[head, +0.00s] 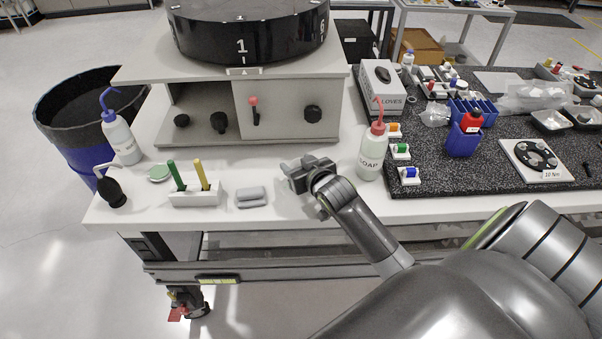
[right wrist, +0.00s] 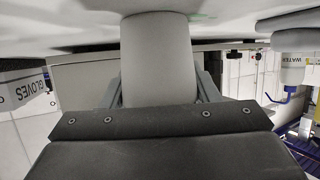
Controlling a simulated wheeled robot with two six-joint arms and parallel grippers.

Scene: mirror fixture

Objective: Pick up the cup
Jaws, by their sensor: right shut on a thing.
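My right gripper (head: 298,174) is low over the white tabletop, left of the soap bottle. In the right wrist view, its two fingers are on either side of a plain grey, round-sided cup (right wrist: 160,60), and it is shut on it. The wrist picture is upside down, and the cup runs up to the pale surface at the top. I cannot tell whether it touches the table. In the head view the gripper hides most or all of the cup. My left gripper is not in view.
The soap bottle (head: 372,155) stands close to the right of my gripper. A grey block (head: 251,197) and a white pen holder (head: 203,193) lie to the left. Behind stands the grey fixture (head: 290,108). The water bottle (head: 121,138) is at the far left.

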